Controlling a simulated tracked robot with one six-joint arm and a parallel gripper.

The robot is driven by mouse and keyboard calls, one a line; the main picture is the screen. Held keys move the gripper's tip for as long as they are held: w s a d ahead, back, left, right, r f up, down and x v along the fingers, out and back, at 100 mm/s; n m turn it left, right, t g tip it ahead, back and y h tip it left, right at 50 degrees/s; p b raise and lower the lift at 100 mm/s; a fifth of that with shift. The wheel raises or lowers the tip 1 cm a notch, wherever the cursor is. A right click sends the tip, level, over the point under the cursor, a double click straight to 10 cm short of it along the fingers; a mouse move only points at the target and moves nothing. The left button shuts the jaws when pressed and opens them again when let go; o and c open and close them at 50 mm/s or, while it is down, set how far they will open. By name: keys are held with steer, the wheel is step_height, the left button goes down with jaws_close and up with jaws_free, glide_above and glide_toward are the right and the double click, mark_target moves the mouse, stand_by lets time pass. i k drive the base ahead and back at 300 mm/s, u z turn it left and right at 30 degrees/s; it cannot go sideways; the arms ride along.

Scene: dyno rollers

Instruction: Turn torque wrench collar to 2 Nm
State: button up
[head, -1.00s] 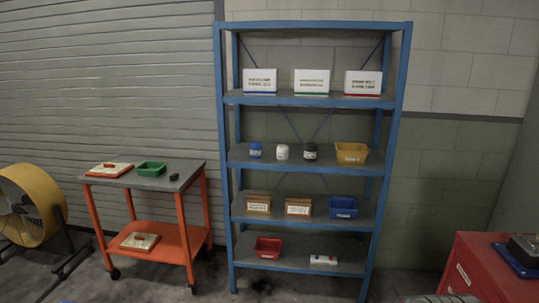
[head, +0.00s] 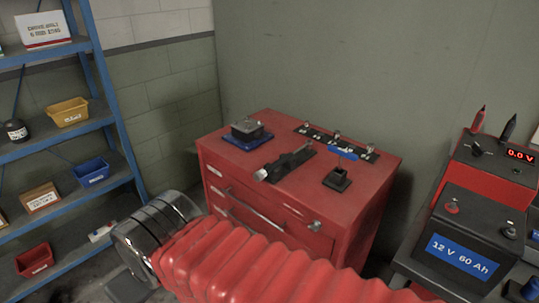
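A dark, long tool (head: 287,164) with a pale, shiny end at its lower left lies on a dark mat on top of the red cabinet (head: 225,146). It looks like the torque wrench, but it is small in the view. I cannot make out its collar or any scale marks. My gripper is not in view.
On the cabinet, a grey block sits on a blue base (head: 248,134), a blue-handled tool stands in a black holder (head: 337,180), and a dark strip with metal fittings (head: 340,142) runs along the back. A 12 V battery (head: 470,240) and a red meter (head: 495,160) stand at right. A blue shelf (head: 108,105) is at left.

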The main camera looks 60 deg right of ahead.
mark_target(258, 176)
steer(key=z, duration=1.95)
